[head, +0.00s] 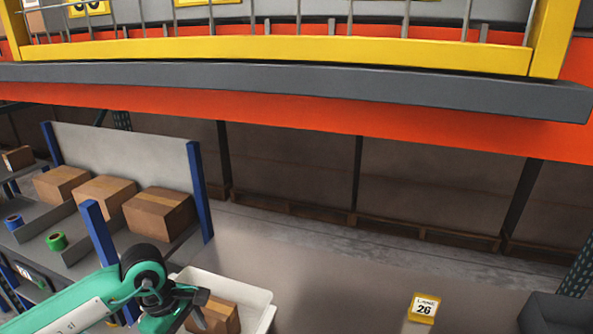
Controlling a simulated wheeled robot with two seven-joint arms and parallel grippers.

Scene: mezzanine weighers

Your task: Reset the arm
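My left arm, green with dark joints, comes in from the lower left. Its gripper (192,302) is over the left side of a white bin (262,299). A brown cardboard box (218,316) lies in the bin, just right of and below the gripper. I cannot tell whether the gripper touches the box or whether its fingers are open. My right arm and gripper are not in view.
A blue-post shelf (197,190) at left holds cardboard boxes (158,213), a green tape roll (57,241) and a blue one (13,222). A yellow "26" sign (424,307) stands at lower right. A grey-edged mezzanine (300,84) crosses above. The middle floor looks clear.

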